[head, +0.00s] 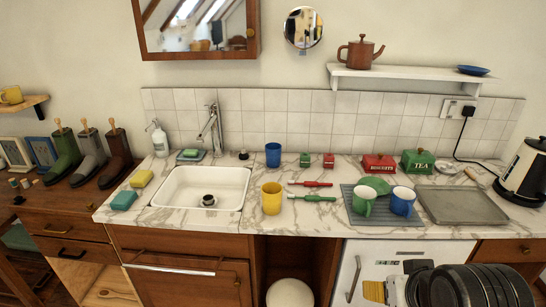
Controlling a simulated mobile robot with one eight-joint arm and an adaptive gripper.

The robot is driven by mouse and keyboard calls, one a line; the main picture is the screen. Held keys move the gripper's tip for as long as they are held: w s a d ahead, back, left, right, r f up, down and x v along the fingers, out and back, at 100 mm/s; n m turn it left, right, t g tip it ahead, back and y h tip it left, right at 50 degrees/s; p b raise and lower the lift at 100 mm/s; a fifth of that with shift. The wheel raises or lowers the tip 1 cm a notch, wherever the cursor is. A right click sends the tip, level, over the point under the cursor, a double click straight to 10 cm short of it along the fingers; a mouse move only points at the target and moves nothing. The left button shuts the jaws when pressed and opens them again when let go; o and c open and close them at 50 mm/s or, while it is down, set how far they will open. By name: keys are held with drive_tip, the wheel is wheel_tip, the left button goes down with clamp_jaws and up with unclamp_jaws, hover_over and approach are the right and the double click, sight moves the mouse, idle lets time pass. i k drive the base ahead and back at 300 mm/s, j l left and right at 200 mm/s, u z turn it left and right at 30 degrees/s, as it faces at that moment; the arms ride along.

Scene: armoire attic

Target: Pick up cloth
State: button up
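I cannot pick out a cloth for certain. Two small soft-looking pieces lie left of the sink: a yellow one (141,178) and a teal one (123,200). They look like thick blocks, sponges or folded cloths; I cannot tell which. A ribbed grey-blue mat (358,216) lies right of centre under green and blue mugs. Parts of my own arm fill the bottom right corner, in front of the white cabinet door. My gripper's fingertips cannot be made out, and nothing of mine touches the things on the counter.
The white sink (180,202) is set into the marble counter (250,222). A yellow mug (272,198), red and green utensils and a grey tray (460,205) stand to its right. A kettle (525,172) is at far right. Boots (65,155) stand at left.

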sight(125, 199)
drive_tip(key=u, duration=1.5)
